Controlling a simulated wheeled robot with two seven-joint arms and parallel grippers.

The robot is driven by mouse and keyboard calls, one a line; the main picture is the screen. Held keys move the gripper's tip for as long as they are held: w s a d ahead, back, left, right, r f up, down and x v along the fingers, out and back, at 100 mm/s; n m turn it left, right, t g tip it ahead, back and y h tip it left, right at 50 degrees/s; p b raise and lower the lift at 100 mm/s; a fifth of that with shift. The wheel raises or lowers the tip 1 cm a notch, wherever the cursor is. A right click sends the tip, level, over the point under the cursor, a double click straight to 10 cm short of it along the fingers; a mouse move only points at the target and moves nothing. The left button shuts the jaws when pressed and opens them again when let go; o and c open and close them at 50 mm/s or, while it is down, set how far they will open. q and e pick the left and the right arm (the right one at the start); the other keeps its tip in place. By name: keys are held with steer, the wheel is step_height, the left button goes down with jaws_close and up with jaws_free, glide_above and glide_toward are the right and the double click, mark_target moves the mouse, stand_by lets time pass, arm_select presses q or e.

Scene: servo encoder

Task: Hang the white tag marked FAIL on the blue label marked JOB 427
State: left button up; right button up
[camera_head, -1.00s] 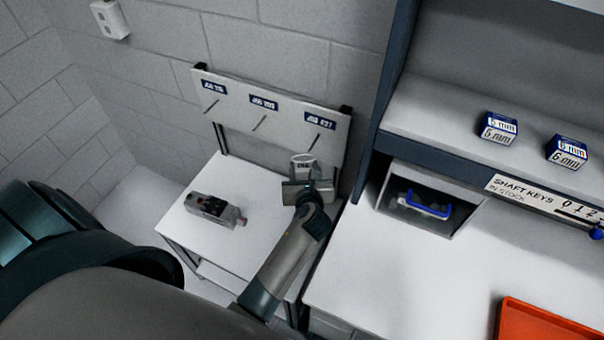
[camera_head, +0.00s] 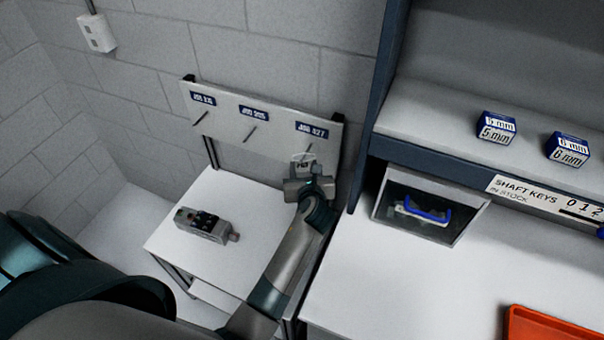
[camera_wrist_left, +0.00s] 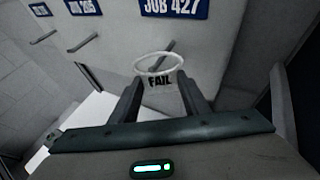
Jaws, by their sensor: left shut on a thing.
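The white tag marked FAIL (camera_wrist_left: 160,88) is held upright in my left gripper (camera_wrist_left: 160,100), its white ring standing above the fingers. The tag also shows small in the head view (camera_head: 303,160) with the left gripper (camera_head: 304,178) below it. The blue label marked JOB 427 (camera_head: 312,129) is at the right end of the white board, above the tag; it also shows in the left wrist view (camera_wrist_left: 174,6). A peg (camera_wrist_left: 162,49) below that label appears behind the ring in the wrist view. Whether it passes through the ring, I cannot tell. My right gripper is not in view.
The white board (camera_head: 225,118) carries two more labels with pegs to the left. A grey device (camera_head: 206,224) lies on the small white table (camera_head: 178,250). A shelf unit with a clear-fronted bin (camera_head: 425,208) stands close on the right, with an orange tray (camera_head: 550,325) in front.

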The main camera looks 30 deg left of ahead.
arm_select(q)
steer(key=shift+w+a+f, duration=0.1)
steer(key=shift+w+f, duration=0.15)
steer(key=shift+w, duration=0.2)
steer(key=shift+w+f+p, duration=0.1)
steer(key=shift+f+p, duration=0.05)
steer(key=shift+p, duration=0.3)
steer(key=o, duration=1.1)
